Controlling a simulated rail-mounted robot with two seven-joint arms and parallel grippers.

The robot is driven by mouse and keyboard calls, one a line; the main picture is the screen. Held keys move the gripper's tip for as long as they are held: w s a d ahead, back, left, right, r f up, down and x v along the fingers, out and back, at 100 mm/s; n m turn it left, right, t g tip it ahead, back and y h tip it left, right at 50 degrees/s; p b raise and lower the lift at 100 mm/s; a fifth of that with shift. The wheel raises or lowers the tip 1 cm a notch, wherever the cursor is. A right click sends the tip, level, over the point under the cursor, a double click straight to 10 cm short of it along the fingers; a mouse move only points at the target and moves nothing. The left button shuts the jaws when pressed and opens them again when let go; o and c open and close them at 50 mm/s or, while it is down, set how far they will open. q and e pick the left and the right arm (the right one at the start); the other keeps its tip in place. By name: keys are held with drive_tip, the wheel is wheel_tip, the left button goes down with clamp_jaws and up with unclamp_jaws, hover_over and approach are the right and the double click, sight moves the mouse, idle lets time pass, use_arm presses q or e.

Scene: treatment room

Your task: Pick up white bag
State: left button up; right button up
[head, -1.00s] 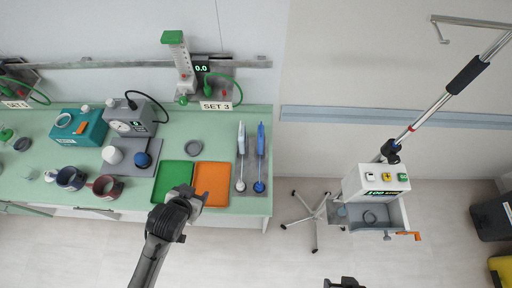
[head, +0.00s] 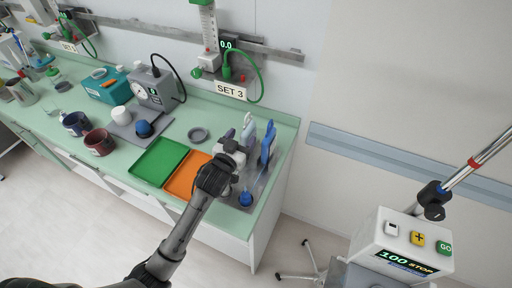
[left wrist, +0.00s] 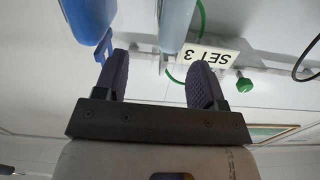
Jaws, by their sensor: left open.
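A white upright item (head: 248,130), which looks like the white bag, stands on the grey mat at the bench's right end. A blue item (head: 268,145) of similar shape stands just right of it. My left gripper (head: 232,152) is beside the white item, in front and to its left, and hides its lower part. In the left wrist view my left gripper (left wrist: 158,82) has its fingers apart with nothing between them. A pale blue-white body (left wrist: 177,20) and a blue part (left wrist: 92,30) show beyond the fingers. My right gripper is out of view.
Green tray (head: 158,160) and orange tray (head: 184,180) lie left of the gripper. A grey ring (head: 199,134) lies behind them. The SET 3 flowmeter with a green hose (head: 262,85) hangs above. A white pump box (head: 405,245) stands right of the bench.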

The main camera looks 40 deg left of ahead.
use_arm(q)
drive_tip(key=shift+a+f+n+b, duration=0.15)
drive_tip(key=shift+a+f+b, duration=0.1)
drive_tip(key=shift+f, duration=0.3)
drive_tip(key=shift+a+f+n+b, duration=0.15)
drive_tip(key=shift+a+f+b, duration=0.05)
drive_tip(key=shift+f, duration=0.5)
drive_tip(key=shift+w, duration=0.25)
drive_tip(key=shift+w+a+b, duration=0.2)
drive_tip(key=shift+w+a, duration=0.05)
drive_tip(key=shift+w, duration=0.9)
drive_tip(key=shift+w+a+b, duration=0.2)
drive_tip(key=shift+w, duration=0.95)
drive_tip(key=shift+c, duration=0.3)
clamp_jaws()
